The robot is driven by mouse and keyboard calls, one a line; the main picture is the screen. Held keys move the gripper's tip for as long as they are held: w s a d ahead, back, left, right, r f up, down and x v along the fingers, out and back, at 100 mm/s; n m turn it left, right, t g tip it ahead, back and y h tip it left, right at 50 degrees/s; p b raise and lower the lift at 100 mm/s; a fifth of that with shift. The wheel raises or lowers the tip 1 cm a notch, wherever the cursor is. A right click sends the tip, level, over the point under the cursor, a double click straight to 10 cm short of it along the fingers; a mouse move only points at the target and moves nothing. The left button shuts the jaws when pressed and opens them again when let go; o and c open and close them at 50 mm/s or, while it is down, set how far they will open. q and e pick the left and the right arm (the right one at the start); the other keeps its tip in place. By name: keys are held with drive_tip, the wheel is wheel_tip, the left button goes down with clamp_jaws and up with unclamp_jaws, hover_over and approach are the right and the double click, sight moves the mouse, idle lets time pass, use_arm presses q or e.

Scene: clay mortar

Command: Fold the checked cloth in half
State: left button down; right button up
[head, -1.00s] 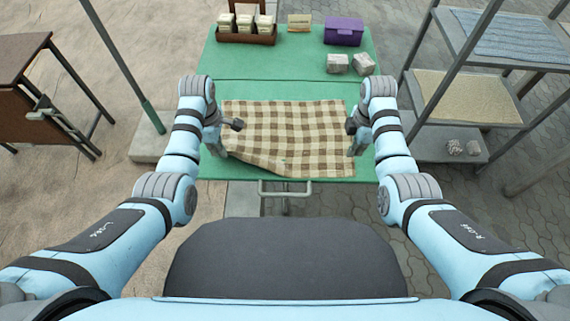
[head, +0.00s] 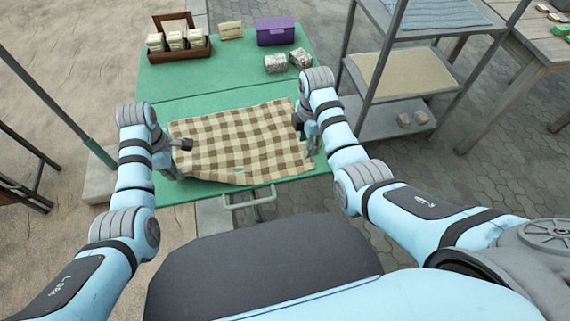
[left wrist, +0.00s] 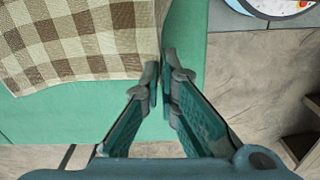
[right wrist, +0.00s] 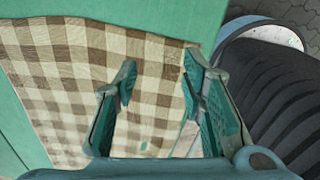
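The brown-and-cream checked cloth (head: 240,140) lies spread out on the green table (head: 215,90), its near edge wavy. It also shows in the left wrist view (left wrist: 75,35) and the right wrist view (right wrist: 70,70). My left gripper (head: 176,174) is at the cloth's near left corner. In the left wrist view its fingertips (left wrist: 160,70) are nearly together at the cloth's edge and seem to pinch it. My right gripper (head: 309,152) is at the cloth's right side. In the right wrist view its fingers (right wrist: 159,70) are apart, with cloth showing between them.
A metal shelf rack (head: 405,75) stands to the right. The table's middle strip is clear.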

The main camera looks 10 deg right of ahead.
sight(307, 164)
wheel_tip(307, 164, up, 5)
drive_tip(key=s, duration=0.3)
drive_tip(key=f, duration=0.9)
drive_tip(key=shift+w+f, duration=0.2)
drive_tip(key=shift+f, duration=0.2)
drive_tip(key=shift+a+f, duration=0.1)
drive_tip(key=shift+f, duration=0.05)
drive_tip(key=shift+c, duration=0.6)
clamp_jaws()
wheel_tip(307, 164, up, 5)
idle(0.5)
